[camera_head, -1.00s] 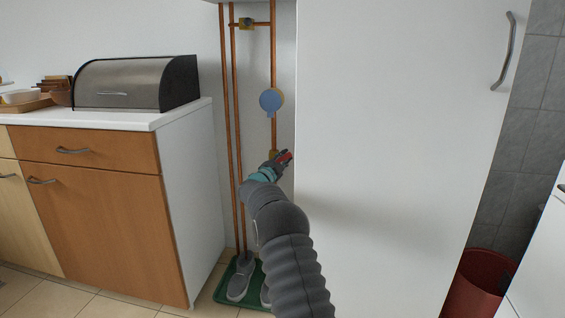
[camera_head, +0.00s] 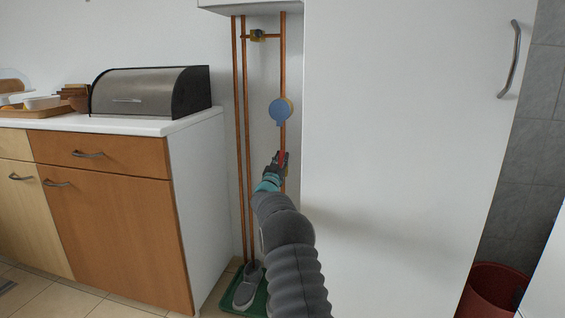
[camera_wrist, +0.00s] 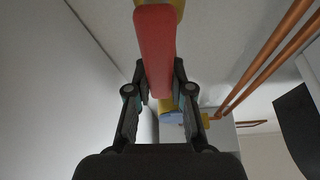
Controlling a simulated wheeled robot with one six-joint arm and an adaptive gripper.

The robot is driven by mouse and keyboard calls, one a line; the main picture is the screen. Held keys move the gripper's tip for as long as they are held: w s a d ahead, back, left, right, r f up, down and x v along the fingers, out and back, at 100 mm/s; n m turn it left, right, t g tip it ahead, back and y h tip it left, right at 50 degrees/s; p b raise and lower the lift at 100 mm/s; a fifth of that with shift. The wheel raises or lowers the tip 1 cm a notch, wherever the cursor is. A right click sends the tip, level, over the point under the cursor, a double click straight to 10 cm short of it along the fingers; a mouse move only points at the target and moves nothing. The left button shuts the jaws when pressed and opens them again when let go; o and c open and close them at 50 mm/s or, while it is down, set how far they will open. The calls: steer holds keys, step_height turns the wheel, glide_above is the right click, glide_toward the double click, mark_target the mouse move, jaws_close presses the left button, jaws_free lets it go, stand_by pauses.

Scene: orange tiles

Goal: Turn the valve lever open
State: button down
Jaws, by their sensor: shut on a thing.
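The red valve lever (camera_head: 283,157) stands about upright in the head view, in line with the copper pipe (camera_head: 283,60) behind it. In the wrist view the lever (camera_wrist: 156,45) runs from the top down between the fingers. A yellow valve part (camera_wrist: 179,8) shows behind its upper end. My gripper (camera_wrist: 159,78) is shut on the lever, one finger on each side. In the head view my gripper (camera_head: 279,163) is small and hides most of the valve body.
A blue round meter (camera_head: 281,110) sits on the pipe just above my gripper. A tall white cabinet (camera_head: 400,130) stands close on the right. A wooden cupboard (camera_head: 110,215) stands left. Grey shoes (camera_head: 246,287) on a green tray (camera_head: 231,302) lie below.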

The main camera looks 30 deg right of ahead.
steer(key=shift+w+a+n+t+y, duration=0.3)
steer(key=shift+n+t+y, duration=0.15)
steer(key=shift+n, duration=0.55)
steer(key=shift+r, duration=0.1)
steer(key=c, duration=1)
jaws_free()
steer(key=shift+a, duration=0.1)
steer(key=v, duration=1.2)
